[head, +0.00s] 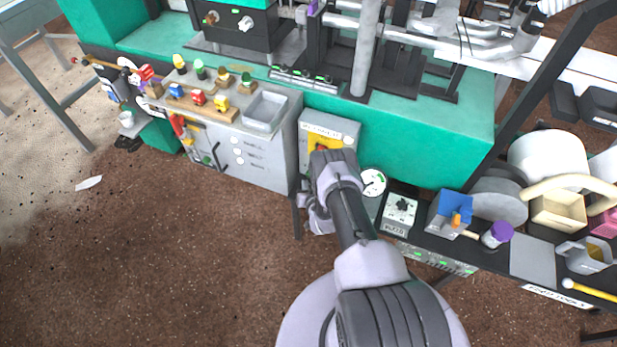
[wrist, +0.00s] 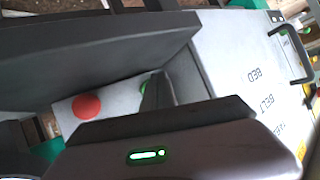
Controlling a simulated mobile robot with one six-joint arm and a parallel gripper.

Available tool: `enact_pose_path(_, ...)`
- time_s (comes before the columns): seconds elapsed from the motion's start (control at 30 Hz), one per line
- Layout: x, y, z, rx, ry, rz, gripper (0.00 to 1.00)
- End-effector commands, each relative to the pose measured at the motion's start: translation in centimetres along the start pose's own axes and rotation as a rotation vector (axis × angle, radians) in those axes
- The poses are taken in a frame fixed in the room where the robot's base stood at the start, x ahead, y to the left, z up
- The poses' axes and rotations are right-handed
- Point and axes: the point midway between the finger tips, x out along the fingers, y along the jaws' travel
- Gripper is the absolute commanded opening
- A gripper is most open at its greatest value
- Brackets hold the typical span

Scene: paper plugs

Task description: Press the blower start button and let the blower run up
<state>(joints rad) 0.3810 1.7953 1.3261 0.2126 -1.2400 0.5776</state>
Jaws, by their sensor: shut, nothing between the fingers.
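The blower control box (head: 328,125) is a pale box with a yellow front, standing just beyond my arm in the head view. In the wrist view its pale face (wrist: 113,112) carries a red button (wrist: 87,106) and a green button (wrist: 145,86). My gripper (wrist: 157,88) is shut and empty, and its dark tip overlaps the right part of the green button. I cannot tell whether the tip touches the button or how far the button is pressed. In the head view my wrist hides the box's lower front and the fingertips.
A grey cabinet (head: 262,165) with labelled knobs and a handle stands left of the box, with coloured plugs on top. The green machine bed (head: 430,135) runs behind. A round dial (head: 373,182) and a bench of tools lie to the right. The brown floor in front is open.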

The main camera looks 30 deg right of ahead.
Motion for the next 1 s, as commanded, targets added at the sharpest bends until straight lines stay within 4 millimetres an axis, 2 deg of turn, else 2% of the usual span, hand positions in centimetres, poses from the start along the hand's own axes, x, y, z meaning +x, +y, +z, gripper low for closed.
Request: enact_pose_path(1.0,0.67,0.48,-0.49,0.000,0.000,0.000,0.00)
